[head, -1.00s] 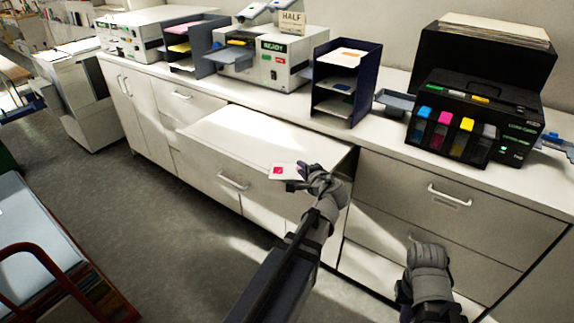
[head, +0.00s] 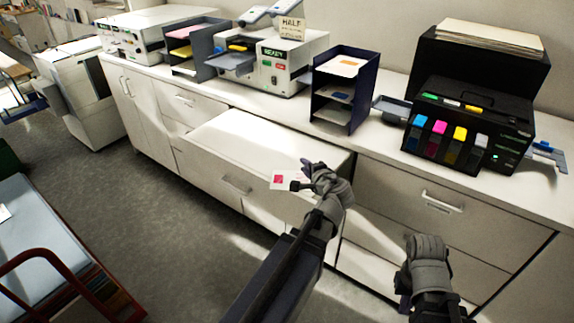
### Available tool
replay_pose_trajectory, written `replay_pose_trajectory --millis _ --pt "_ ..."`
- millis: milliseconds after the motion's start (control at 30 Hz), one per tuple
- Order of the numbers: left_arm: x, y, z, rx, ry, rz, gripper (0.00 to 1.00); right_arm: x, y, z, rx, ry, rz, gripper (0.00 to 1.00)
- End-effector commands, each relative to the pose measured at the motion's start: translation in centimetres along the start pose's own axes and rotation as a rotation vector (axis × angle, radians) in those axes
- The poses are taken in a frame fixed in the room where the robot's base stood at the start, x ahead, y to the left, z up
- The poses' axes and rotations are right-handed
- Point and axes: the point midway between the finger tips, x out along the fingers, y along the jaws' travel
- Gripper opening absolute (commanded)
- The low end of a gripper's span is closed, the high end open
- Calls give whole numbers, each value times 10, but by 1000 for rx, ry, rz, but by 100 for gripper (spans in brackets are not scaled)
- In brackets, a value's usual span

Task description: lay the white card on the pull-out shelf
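The pull-out shelf (head: 245,138) is a white panel drawn out from the cabinet below the counter, and its top is bare. The white card (head: 279,182) has a pink-red mark on it. My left gripper (head: 298,176) is shut on the card's right edge and holds it by the shelf's front right part. The card overlaps the shelf's front edge in the picture; whether it touches the shelf I cannot tell. My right gripper (head: 428,250) is low at the right, in front of the drawers and away from the card. Its fingertips are hidden.
A dark blue paper sorter (head: 344,90), a white machine (head: 273,65) and a black printer with coloured cartridges (head: 468,125) stand on the counter (head: 385,150) behind the shelf. A red-railed cart (head: 40,245) stands at the lower left. The floor between is clear.

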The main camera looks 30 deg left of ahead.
Motion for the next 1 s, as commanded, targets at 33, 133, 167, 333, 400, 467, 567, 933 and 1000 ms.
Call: replay_pose_trajectory --millis 33,133,167,333,400,467,567,933,1000 --pt "-4 -5 0 0 0 0 22 -6 0 0 0 0 0 0" --pt "-2 -2 0 0 -1 0 22 -2 0 0 0 0 0 0" --pt "-2 -2 0 0 -1 0 22 -2 0 0 0 0 0 0" --pt "-2 -1 0 -1 0 1 22 -2 0 0 0 0 0 0" --pt "-5 4 -1 -14 -2 19 22 -2 0 0 0 0 0 0" --pt "-13 17 -4 -49 -7 66 22 -2 0 0 0 0 0 0" --pt "-38 59 -12 -148 -31 221 22 -2 0 0 0 0 0 0" --pt "-202 217 -31 -314 -220 916 22 -2 0 0 0 0 0 0" --pt "-226 230 -30 -306 -249 995 22 -2 0 0 0 0 0 0"
